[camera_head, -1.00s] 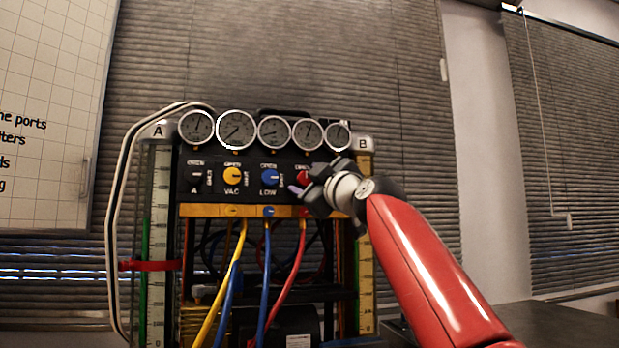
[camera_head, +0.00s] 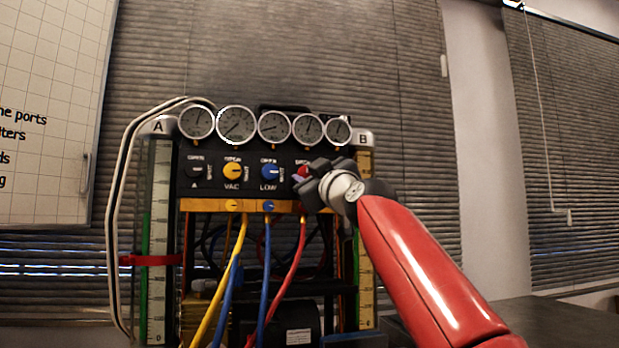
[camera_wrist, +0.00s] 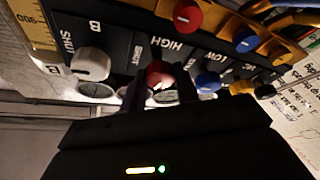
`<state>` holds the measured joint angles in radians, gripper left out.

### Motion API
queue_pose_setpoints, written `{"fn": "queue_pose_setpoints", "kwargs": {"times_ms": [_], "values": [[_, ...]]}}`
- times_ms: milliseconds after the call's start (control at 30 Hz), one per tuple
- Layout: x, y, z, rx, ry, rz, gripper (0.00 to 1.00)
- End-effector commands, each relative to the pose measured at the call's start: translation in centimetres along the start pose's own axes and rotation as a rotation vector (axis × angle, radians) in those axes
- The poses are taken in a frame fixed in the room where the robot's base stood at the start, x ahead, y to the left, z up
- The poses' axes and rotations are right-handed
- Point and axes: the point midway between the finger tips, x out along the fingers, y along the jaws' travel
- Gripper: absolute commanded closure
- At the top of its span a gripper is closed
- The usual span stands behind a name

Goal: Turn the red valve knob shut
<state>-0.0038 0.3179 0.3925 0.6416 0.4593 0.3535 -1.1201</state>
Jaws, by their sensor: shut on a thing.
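The red valve knob (camera_head: 303,171) is on the black panel, right of the blue knob, and is partly hidden by my gripper (camera_head: 309,182). In the wrist view the red knob (camera_wrist: 158,73) sits by the HIGH label, between the two fingers of my gripper (camera_wrist: 160,88). My gripper is shut on the red knob, with a finger on each side. The knob's pointer angle cannot be read clearly, as the fingers cover part of it.
A white knob (camera_wrist: 91,64) and a blue knob (camera_wrist: 207,82) flank the red one closely. A yellow knob (camera_head: 232,171) is farther left. Round gauges (camera_head: 273,127) line the top. Yellow, blue and red hoses (camera_head: 291,270) hang below the yellow manifold strip (camera_head: 200,205).

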Motion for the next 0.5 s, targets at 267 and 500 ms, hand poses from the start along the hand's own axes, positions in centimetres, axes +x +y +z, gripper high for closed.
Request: {"fn": "queue_pose_setpoints", "kwargs": {"times_ms": [267, 500], "values": [[0.08, -0.25, -0.23, 0.231, -0.002, 0.093, 0.92], [0.11, -0.43, -0.21, 0.359, -0.001, 0.144, 0.92]]}}
